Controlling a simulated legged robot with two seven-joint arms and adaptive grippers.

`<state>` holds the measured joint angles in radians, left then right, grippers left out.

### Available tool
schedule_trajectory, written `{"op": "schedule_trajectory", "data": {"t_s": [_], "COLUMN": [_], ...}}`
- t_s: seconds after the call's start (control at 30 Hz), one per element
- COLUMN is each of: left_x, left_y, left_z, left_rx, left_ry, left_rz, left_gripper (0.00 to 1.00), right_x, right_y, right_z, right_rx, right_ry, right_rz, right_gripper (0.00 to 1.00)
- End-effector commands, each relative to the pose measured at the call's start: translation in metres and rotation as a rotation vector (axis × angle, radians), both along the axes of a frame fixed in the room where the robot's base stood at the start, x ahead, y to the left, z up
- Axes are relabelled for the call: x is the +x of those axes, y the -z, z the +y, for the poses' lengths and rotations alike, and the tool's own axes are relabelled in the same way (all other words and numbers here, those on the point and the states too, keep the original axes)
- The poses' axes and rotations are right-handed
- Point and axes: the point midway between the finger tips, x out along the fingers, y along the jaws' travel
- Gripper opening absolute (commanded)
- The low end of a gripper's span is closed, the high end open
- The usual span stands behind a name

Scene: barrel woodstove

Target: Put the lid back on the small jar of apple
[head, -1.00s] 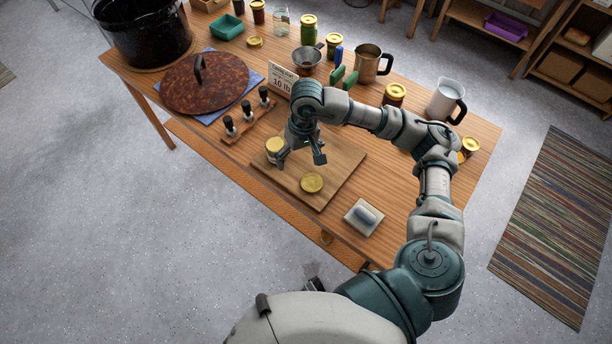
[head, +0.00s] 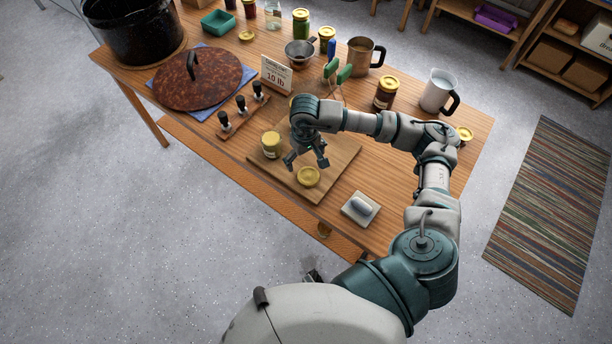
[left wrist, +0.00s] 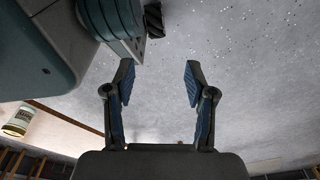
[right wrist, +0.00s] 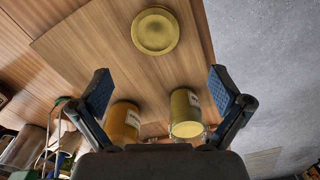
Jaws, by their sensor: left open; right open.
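A small jar with pale yellow contents (head: 270,150) stands upright on the wooden board, left of my right gripper. The right wrist view shows this jar (right wrist: 187,108) too, near one finger. A flat round gold lid (head: 308,178) lies on the board near its front corner; it is also in the right wrist view (right wrist: 155,31). My right gripper (head: 306,161) is open and empty above the board, between jar and lid and apart from both. My left gripper (left wrist: 158,82) is open and empty over the floor.
The wooden board (head: 340,160) lies on the table. An orange jar (right wrist: 123,122) stands beside the small jar in the right wrist view. A pot lid (head: 198,78), bottle rack (head: 242,110) and sign (head: 275,76) stand left and behind.

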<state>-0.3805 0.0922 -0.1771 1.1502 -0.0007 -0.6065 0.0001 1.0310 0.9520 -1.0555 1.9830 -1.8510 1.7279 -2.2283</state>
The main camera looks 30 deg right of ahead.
Motion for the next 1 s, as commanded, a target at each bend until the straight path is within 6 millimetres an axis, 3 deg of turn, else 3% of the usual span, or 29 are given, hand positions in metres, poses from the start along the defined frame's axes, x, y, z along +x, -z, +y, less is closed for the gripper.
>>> {"op": "schedule_trajectory", "data": {"t_s": [0.1, 0.23, 0.67, 0.77, 0.87, 1.0], "left_x": [-0.003, -0.006, 0.0, 0.003, -0.014, -0.014], "left_y": [0.001, 0.003, 0.0, -0.001, 0.007, 0.008], "left_z": [0.002, 0.003, -0.008, -0.008, 0.006, 0.004], "left_rx": [0.003, 0.004, -0.011, -0.013, 0.005, 0.002], "left_ry": [0.002, 0.002, -0.004, -0.003, 0.002, 0.002], "left_rz": [0.003, 0.01, -0.003, -0.015, 0.006, 0.005], "left_gripper": [0.55, 0.55, 0.55, 0.55, 0.55, 0.55], "right_x": [-0.001, 0.0, -0.001, -0.004, -0.008, -0.006], "right_y": [0.022, 0.034, 0.04, 0.052, 0.069, 0.085], "right_z": [-0.002, -0.004, 0.002, 0.002, 0.002, 0.001], "right_rx": [0.001, 0.003, -0.003, -0.003, 0.0, 0.001], "right_ry": [0.001, 0.002, 0.0, 0.0, 0.001, 0.001], "right_rz": [0.002, 0.001, 0.001, 0.003, 0.003, 0.001], "right_gripper": [1.0, 1.0, 1.0, 1.0, 1.0, 1.0]}}
